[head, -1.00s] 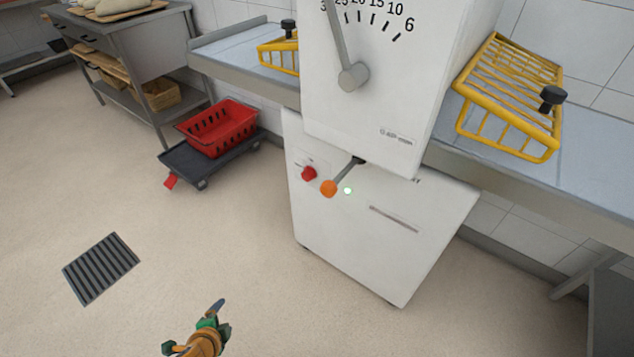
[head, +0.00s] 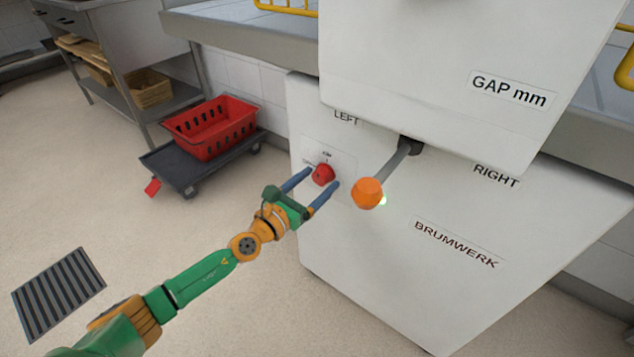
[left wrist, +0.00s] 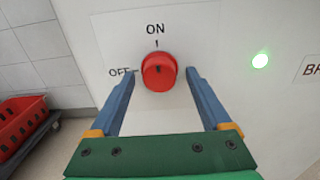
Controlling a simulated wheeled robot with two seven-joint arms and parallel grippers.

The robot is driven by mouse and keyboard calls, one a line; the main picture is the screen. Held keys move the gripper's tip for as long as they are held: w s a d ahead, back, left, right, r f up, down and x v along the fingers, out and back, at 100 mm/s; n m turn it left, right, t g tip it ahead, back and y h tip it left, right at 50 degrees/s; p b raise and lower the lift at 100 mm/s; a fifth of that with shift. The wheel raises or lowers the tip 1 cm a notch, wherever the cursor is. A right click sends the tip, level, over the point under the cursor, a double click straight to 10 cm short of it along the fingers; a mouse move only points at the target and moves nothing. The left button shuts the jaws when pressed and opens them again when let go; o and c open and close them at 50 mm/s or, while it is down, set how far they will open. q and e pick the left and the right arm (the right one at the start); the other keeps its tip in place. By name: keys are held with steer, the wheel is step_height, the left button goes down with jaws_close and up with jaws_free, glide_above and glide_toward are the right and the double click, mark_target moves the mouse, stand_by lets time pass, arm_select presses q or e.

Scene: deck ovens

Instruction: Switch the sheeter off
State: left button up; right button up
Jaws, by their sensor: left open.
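The sheeter (head: 400,240) is a white machine in the head view. Its red rotary switch (head: 323,174) is on the front panel. In the left wrist view the red switch (left wrist: 159,71) has ON printed above it and OFF to its left; a dark mark on the knob's top edge lines up with ON. A green lamp (left wrist: 260,61) is lit to its right. My left gripper (head: 316,187) is open, with its blue fingers on either side of the switch, not closed on it. Whether the fingertips touch the panel is unclear. My right gripper is not in view.
A lever with an orange knob (head: 368,193) sticks out just right of the switch. A red crate (head: 212,128) stands on a dark dolly (head: 178,170) to the left. A floor drain (head: 58,292) lies at lower left. The floor between is clear.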

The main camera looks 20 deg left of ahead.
arm_select(q)
steer(key=shift+w, duration=0.1)
jaws_close()
